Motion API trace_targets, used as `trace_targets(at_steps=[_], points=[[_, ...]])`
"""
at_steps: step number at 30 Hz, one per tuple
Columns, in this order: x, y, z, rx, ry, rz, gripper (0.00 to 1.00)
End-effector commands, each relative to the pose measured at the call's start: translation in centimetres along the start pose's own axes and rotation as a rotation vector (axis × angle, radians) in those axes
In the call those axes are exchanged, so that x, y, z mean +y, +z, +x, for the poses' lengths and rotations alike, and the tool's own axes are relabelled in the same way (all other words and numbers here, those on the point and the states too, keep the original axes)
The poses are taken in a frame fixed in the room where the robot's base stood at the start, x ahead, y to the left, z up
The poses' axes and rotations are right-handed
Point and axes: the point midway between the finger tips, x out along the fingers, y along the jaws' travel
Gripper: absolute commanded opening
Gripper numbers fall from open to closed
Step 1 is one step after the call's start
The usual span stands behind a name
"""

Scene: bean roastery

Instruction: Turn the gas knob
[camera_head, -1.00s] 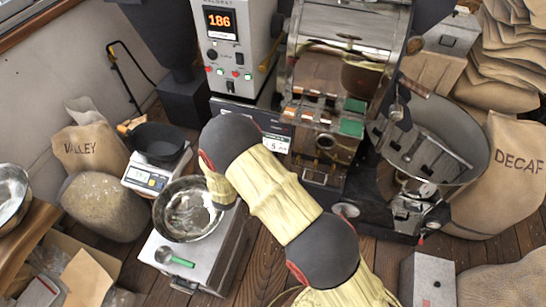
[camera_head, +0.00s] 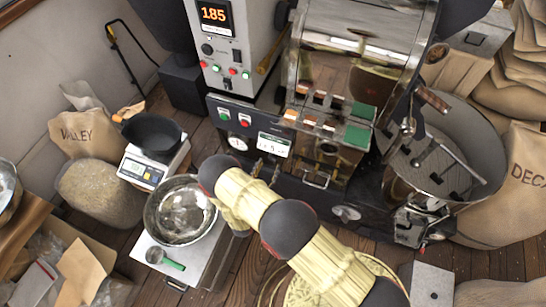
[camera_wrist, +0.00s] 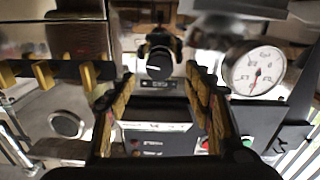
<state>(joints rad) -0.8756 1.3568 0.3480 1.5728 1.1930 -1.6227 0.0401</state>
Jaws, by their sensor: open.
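The round black knob (camera_wrist: 159,63) with a white pointer line shows in the wrist view, on the front of the roaster. My gripper (camera_wrist: 160,76) is open, with its two fingers to the left and right of the knob in that picture. The knob looks a little beyond the fingertips; I cannot tell whether they touch it. In the head view, my arm reaches from the lower right to the roaster's front panel. My gripper (camera_head: 268,172) is partly visible there below the small label display, and the knob cannot be made out.
A white dial gauge (camera_wrist: 255,68) is beside the knob. The roaster's cooling bin (camera_head: 440,150) is at the right. A scale (camera_head: 145,170) with a black pan stands behind.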

Motion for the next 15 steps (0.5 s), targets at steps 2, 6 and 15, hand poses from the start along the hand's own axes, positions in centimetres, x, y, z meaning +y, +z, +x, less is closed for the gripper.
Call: trace_targets(at_steps=[2, 6, 15], points=[[0.1, 0.2, 1.4, -0.001, 0.005, 0.001, 0.52], [0.1, 0.2, 3.4, -0.001, 0.003, 0.000, 0.52], [0.1, 0.1, 5.0, -0.001, 0.000, -0.002, 0.52]])
